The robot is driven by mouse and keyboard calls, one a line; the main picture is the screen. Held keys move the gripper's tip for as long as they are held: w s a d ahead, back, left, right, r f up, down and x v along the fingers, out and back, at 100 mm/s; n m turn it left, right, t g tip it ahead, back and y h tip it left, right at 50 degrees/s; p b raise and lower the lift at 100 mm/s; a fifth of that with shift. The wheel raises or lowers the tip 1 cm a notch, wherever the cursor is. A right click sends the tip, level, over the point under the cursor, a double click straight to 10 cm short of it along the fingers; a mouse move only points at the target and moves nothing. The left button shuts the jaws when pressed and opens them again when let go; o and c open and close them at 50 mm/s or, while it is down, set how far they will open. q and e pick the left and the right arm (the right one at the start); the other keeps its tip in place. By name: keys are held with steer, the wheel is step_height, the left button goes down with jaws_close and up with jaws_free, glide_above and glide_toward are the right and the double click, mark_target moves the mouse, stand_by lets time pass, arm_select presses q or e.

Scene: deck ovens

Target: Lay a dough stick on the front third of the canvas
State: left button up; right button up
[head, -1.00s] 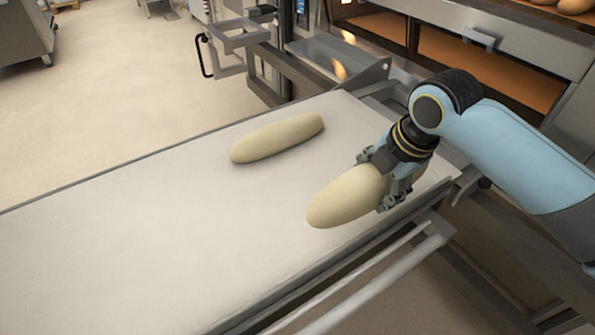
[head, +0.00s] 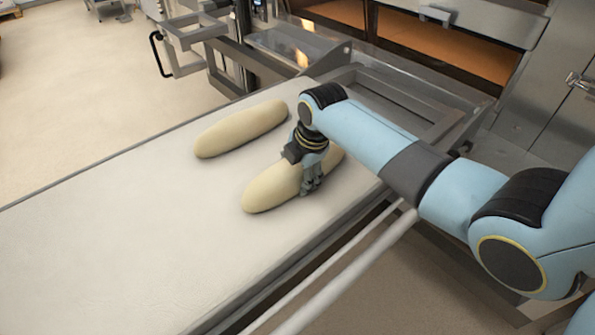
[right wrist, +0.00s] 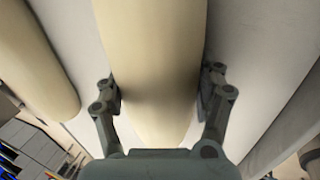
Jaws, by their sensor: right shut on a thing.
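A pale dough stick (head: 268,189) is between the fingers of my right gripper (head: 309,180), at the oven end of the canvas. The gripper is shut on it, with one finger on each side in the right wrist view (right wrist: 160,100). I cannot tell whether this stick touches the canvas. A second dough stick (head: 240,129) lies on the canvas to the left of it, roughly parallel, with a narrow gap between them. The pale canvas (head: 110,235) is bare over its long near part. My left gripper does not show in the head view.
A metal rail (head: 345,275) runs along the right side of the canvas. Beyond its far end are a metal frame (head: 420,100) and the deck oven opening (head: 445,45). A metal stand with a handle (head: 155,52) is at the back left.

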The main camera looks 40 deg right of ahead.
steer(key=o, duration=1.6)
steer(key=p+v, duration=0.2)
steer(key=v, duration=1)
steer(key=shift+p, duration=0.4)
steer(key=shift+s, duration=0.1)
